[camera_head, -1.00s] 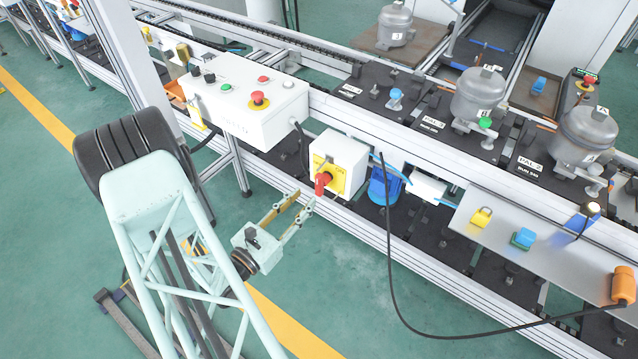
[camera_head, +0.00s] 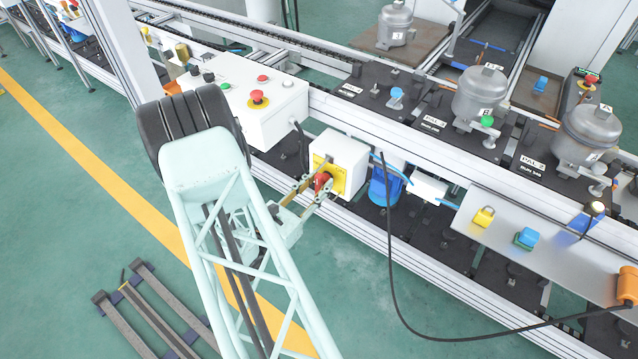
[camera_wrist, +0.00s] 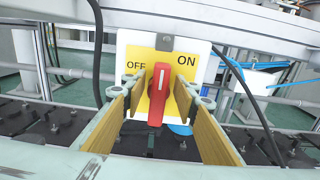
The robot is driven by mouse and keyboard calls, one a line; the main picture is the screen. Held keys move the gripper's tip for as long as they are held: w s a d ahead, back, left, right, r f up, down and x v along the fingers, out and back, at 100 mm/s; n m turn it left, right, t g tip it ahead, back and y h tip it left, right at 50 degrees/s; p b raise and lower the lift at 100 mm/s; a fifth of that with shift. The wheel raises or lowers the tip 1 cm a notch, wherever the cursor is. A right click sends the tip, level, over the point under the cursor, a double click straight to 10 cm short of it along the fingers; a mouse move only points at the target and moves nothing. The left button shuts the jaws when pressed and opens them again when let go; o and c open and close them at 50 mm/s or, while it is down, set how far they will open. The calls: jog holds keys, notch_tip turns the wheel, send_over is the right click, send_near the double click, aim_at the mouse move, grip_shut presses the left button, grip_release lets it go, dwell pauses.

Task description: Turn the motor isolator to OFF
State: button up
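The motor isolator is a white box (camera_head: 346,150) with a yellow plate (camera_wrist: 140,108) and a red handle (camera_wrist: 157,97). In the wrist view OFF is printed at the plate's upper left and ON at its upper right. The handle stands nearly upright in the picture, with a white mark at its upper end, between the two labels. My gripper (camera_wrist: 160,88) is open, with one finger on each side of the handle and gaps visible. In the head view my gripper (camera_head: 321,186) is at the front of the box, and its fingers partly hide the red handle.
A white control box (camera_head: 262,112) with a red mushroom button (camera_head: 258,98) stands left of the isolator. A blue motor (camera_head: 384,184) is close on the right. A yellow padlock (camera_head: 484,217) sits on a shelf farther right. A black cable (camera_head: 392,270) hangs in front of the rail.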

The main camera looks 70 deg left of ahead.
jog(key=shift+c, duration=0.2)
jog(key=c, duration=0.5)
jog(key=shift+c, duration=0.2)
jog(key=shift+a+n, duration=0.1)
jog(key=shift+n, duration=0.4)
jog(key=n+p, duration=0.1)
jog(key=n, duration=0.2)
jog(key=shift+s+a, duration=0.1)
jog(key=shift+a, duration=0.05)
jog(key=n, duration=0.3)
jog(key=shift+s+a+f+n, duration=0.15)
jog(key=shift+a+n, duration=0.05)
jog(key=shift+n, duration=0.2)
jog(key=n, duration=0.3)
jog(key=f+n+p, duration=0.1)
jog(key=n, duration=0.2)
jog(key=n+p, duration=0.1)
jog(key=n, duration=0.3)
jog(key=shift+s+a+f, duration=0.1)
jog(key=shift+a+f, duration=0.05)
jog(key=shift+a, duration=0.05)
